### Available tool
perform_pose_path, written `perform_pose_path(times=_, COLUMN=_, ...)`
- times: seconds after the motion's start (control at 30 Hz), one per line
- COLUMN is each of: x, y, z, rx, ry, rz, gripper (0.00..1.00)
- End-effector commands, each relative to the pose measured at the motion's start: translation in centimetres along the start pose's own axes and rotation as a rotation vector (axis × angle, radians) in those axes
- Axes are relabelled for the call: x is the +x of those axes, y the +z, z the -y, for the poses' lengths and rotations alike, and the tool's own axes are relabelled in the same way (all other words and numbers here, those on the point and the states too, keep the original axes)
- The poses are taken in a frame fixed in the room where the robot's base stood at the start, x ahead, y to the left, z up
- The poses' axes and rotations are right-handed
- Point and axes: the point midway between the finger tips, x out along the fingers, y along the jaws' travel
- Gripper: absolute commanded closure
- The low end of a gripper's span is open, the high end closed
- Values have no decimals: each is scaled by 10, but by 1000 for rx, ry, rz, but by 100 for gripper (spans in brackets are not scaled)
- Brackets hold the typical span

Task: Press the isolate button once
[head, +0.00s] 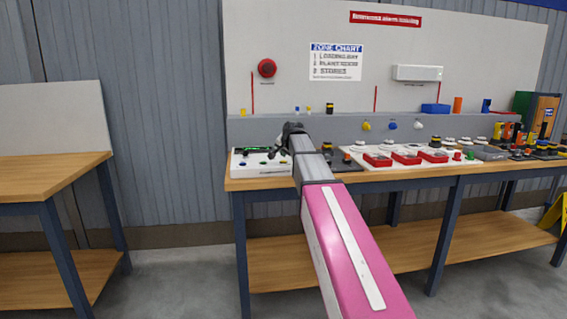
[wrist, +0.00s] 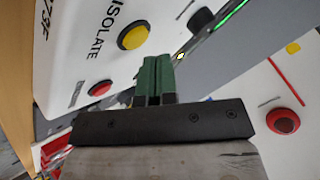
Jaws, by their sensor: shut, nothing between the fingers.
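The yellow button (wrist: 132,37) sits on a white panel beside the printed word ISOLATE in the wrist view. In the head view, a white control box (head: 262,170) with small coloured controls stands at the left end of the bench. My gripper (wrist: 158,62) is shut and empty, its green fingers side by side. In the wrist view its tips show just below and right of the yellow button, apart from it in the picture. Their height over the panel is unclear. In the head view my dark gripper (head: 288,135) is over the box and hides part of it.
A red button (wrist: 100,88) and a black knob (wrist: 200,19) flank the yellow button. A green lit strip (wrist: 232,12) is near the knob. A red wall device (head: 267,68) is behind the bench. Red-topped units (head: 407,158) and more controls crowd the bench to the right.

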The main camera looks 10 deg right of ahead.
Motion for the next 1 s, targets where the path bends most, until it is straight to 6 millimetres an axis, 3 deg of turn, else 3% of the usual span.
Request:
perform_pose_path(times=0.47, x=-4, y=-3, z=3, rx=0, ry=0, rz=0, gripper=100)
perform_pose_path(times=1.0, x=-34, y=-25, z=25, rx=0, ry=0, rz=0, gripper=100)
